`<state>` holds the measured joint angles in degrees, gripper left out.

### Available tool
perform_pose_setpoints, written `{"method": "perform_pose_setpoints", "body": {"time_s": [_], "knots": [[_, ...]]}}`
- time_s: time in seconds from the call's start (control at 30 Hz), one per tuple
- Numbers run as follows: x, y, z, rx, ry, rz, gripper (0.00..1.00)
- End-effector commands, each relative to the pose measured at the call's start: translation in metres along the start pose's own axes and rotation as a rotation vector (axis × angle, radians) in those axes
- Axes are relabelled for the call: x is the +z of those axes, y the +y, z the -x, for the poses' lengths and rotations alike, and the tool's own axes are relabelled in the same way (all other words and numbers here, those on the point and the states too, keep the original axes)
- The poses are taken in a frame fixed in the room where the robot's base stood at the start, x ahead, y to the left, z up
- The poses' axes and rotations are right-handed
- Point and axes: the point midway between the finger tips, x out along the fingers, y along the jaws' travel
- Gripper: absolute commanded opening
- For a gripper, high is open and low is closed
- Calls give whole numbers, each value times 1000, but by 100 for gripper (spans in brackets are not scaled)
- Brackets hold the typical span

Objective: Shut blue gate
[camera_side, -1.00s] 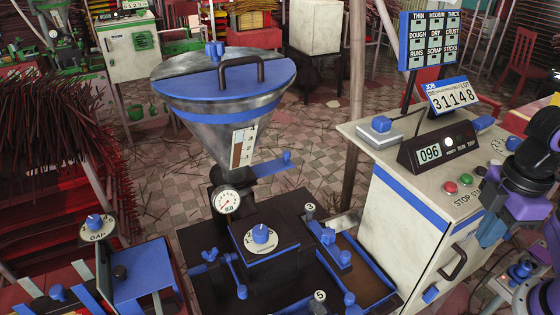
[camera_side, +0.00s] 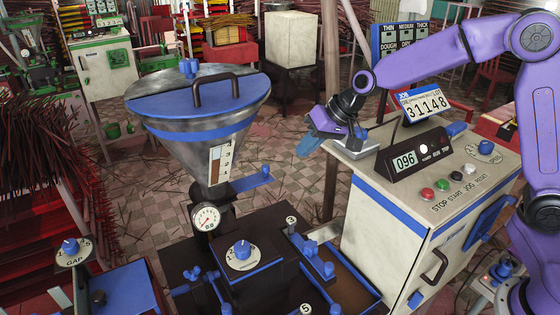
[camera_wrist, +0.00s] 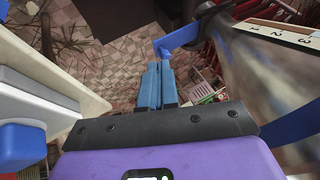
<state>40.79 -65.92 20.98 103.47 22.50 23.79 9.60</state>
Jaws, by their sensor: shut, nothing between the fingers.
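The blue gate (camera_side: 248,181) is a flat blue plate that sticks out to the right from the neck under the hopper, with a small upright tab at its outer end. In the wrist view the blue gate (camera_wrist: 183,37) lies just beyond my fingertips. My gripper (camera_side: 309,146) is in the air to the right of the gate and higher in the side picture, beside the cabinet's left edge. Its blue fingers lie together, empty, in the wrist view (camera_wrist: 160,68). A gap to the gate shows in the side view; the wrist view does not settle its depth.
The metal hopper (camera_side: 190,122) with its blue lid stands left of my gripper. The white cabinet (camera_side: 385,225), with a counter display (camera_side: 405,161) and buttons on top, is to the right. Below is a dark machine bed with blue clamps (camera_side: 318,265). Open floor shows between hopper and cabinet.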

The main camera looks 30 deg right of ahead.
Motion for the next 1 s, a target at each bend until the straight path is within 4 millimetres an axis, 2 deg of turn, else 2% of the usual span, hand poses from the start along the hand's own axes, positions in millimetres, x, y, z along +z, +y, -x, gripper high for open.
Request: {"method": "perform_pose_setpoints", "body": {"time_s": [0.03, 0.1, 0.2, 0.37, 0.7, 1.0], "knots": [[-14, 7, -6, 2, 25, -37, 0], [-26, 13, -10, 3, 50, -71, 0], [-33, 16, -13, 2, 66, -93, 0], [-34, 16, -26, 3, 64, -93, 0], [-37, 17, -77, 4, 64, -91, 0], [-39, 16, -106, 3, 65, -91, 0]]}}
